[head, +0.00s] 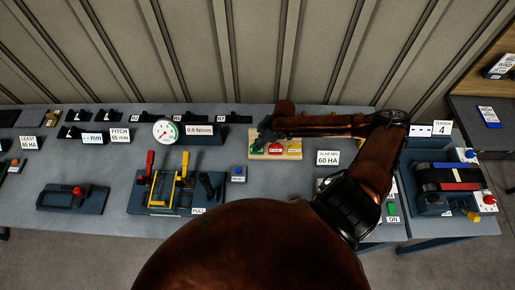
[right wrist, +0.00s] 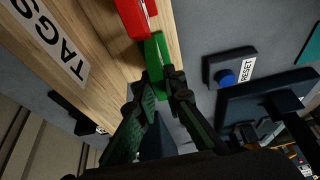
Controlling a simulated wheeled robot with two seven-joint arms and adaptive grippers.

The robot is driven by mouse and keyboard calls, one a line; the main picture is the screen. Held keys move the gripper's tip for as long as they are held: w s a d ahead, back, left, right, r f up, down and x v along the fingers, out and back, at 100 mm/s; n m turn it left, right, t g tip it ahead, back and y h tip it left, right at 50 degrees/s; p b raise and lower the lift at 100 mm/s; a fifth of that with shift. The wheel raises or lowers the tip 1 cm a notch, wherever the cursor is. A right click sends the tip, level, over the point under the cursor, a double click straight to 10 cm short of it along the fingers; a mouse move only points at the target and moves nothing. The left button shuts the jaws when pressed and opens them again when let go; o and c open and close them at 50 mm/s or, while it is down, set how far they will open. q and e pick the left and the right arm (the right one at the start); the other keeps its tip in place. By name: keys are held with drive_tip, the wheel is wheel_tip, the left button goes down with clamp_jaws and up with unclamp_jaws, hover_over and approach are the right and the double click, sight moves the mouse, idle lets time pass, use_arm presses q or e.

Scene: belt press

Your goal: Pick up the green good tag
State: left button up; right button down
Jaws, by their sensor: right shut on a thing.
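The green good tag (right wrist: 154,58) shows in the right wrist view, at the edge of the wooden tag board (right wrist: 105,55), just below a red tag (right wrist: 136,15). My right gripper (right wrist: 158,86) is shut on the green tag, with one finger on each side of it. I cannot tell whether the tag is clear of the board. In the head view my right gripper (head: 268,128) reaches left over the tag board (head: 275,156) and hides part of it. My left gripper is not in view.
A blue reset button (head: 238,172) stands left of the board. Further left are a lever unit (head: 172,195) with red and yellow handles and a round dial (head: 165,131). A "60 HA" sign (head: 327,158) stands right of the board. A belt unit (head: 450,180) is at the far right.

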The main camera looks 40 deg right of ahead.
drive_tip(key=shift+r, duration=0.1)
wheel_tip(320, 180, up, 2)
drive_tip(key=shift+r+b, duration=0.2)
drive_tip(key=shift+b, duration=0.15)
drive_tip(key=s+r+p, duration=0.2)
drive_tip(key=s+r, duration=0.8)
drive_tip(key=s, duration=0.4)
drive_tip(key=shift+d+r, duration=0.2)
